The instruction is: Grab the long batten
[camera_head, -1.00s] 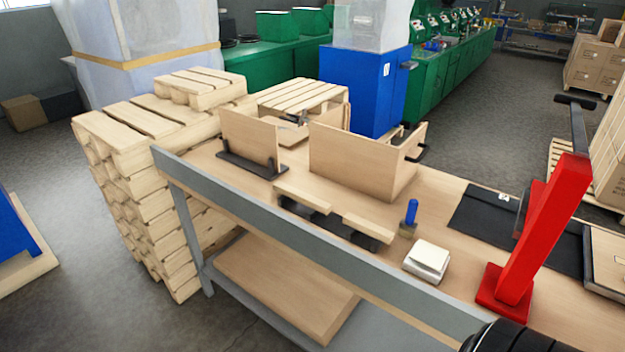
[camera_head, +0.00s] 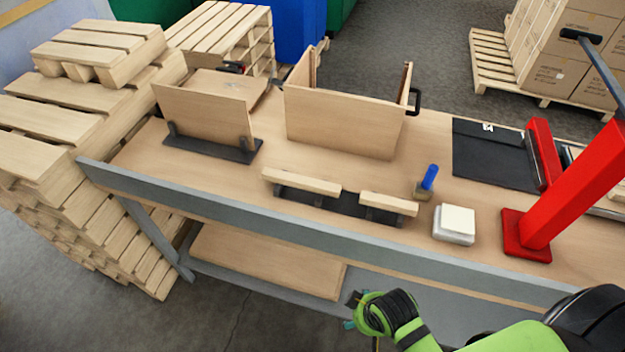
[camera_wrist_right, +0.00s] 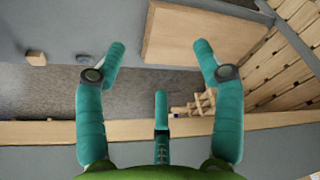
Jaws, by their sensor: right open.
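The long batten (camera_head: 300,182) is a pale wooden strip lying on a low dark rack (camera_head: 345,203) near the bench's front edge. A shorter batten (camera_head: 388,203) lies on the same rack to its right, with a gap between them. My right gripper (camera_head: 357,308) is in front of the bench, below and apart from the battens. In the right wrist view the same gripper (camera_wrist_right: 160,52) has its teal fingers spread wide with nothing between them. Neither batten can be made out for certain in that view. My left gripper is not in view.
A grey rail (camera_head: 300,232) runs along the bench front. Behind the rack stand an upright panel (camera_head: 205,115) and an open wooden box (camera_head: 340,122). To the right are a blue-handled tool (camera_head: 429,178), a white block (camera_head: 455,222) and a red lever press (camera_head: 570,190).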

